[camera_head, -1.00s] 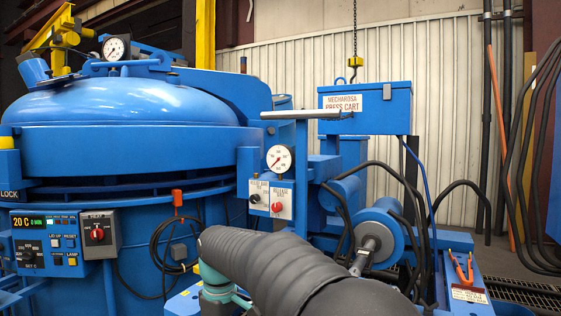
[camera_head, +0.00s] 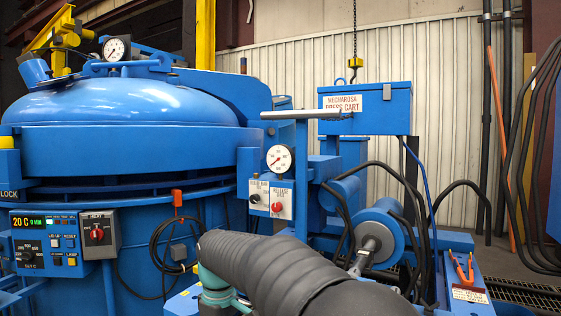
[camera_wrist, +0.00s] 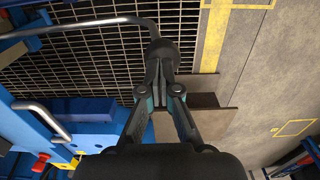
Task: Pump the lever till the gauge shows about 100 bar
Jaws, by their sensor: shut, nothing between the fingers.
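The pressure gauge (camera_head: 279,159) is a round white dial on a blue post of the press cart. Its numbers are too small to read; the needle seems to point to the lower left. In the wrist view a bent grey rod (camera_wrist: 95,21), which looks like the lever, ends in a dark grip (camera_wrist: 165,50). My gripper (camera_wrist: 160,68) is shut with nothing held, its fingertips right at this grip. I cannot tell whether they touch it. In the head view my arm hides my gripper and the lever grip.
A panel with a red knob (camera_head: 277,207) sits below the gauge. The blue furnace (camera_head: 120,150) stands at the left. A motor (camera_head: 375,240) and black hoses are at the right. The wrist view shows floor grating (camera_wrist: 80,65) and a blue block (camera_wrist: 88,112).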

